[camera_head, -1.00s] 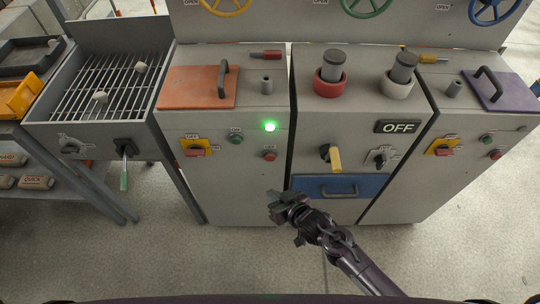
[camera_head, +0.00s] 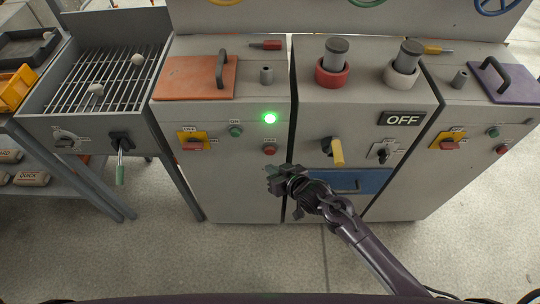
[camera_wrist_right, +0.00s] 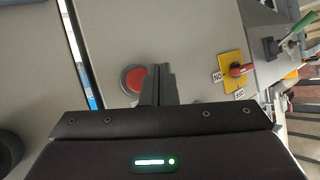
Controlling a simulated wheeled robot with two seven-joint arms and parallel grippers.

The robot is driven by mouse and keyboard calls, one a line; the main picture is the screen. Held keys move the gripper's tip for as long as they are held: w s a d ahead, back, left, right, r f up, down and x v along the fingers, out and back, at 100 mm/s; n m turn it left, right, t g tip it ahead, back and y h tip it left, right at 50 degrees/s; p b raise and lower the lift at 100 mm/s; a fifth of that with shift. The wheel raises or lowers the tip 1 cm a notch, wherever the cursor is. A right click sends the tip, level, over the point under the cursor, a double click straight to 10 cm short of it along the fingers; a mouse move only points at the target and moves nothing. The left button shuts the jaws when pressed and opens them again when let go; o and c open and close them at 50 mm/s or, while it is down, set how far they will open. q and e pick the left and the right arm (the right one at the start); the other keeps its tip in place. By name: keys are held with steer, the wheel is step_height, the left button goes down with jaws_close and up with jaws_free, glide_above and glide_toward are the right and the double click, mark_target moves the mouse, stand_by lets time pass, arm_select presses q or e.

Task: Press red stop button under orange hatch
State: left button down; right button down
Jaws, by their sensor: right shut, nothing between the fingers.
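The red stop button (camera_head: 270,150) is on the front of the left cabinet, below the orange hatch (camera_head: 195,77) and below a lit green lamp (camera_head: 269,118). A green button (camera_head: 235,131) sits up and left of it. My right gripper (camera_head: 272,172) is shut and empty, just below the red button in the head view. In the right wrist view the red button (camera_wrist_right: 134,79) shows beside the shut fingertips (camera_wrist_right: 158,72), partly covered by them. I cannot tell whether they touch the panel. My left gripper is not in view.
A yellow-backed red switch (camera_head: 193,142) is at left on the same panel. A yellow handle (camera_head: 337,152), a blue drawer (camera_head: 358,182) and an OFF sign (camera_head: 402,119) are on the middle cabinet. A grill (camera_head: 105,80) stands at left. The floor in front is clear.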

mark_target(270, 151)
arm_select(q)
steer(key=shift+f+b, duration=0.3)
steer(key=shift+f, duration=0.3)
arm_select(e)
steer(key=shift+w, duration=1.4)
stand_by(0.4)
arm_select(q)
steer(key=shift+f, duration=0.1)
arm_select(e)
steer(key=shift+w, duration=0.4)
arm_select(q)
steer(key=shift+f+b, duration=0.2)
steer(key=shift+b, duration=0.1)
arm_select(e)
steer(key=shift+w, duration=0.5)
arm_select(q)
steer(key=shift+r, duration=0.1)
arm_select(e)
steer(key=shift+r, duration=0.1)
arm_select(q)
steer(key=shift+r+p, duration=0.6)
steer(key=shift+p, duration=0.1)
arm_select(e)
steer(key=shift+s, duration=0.9)
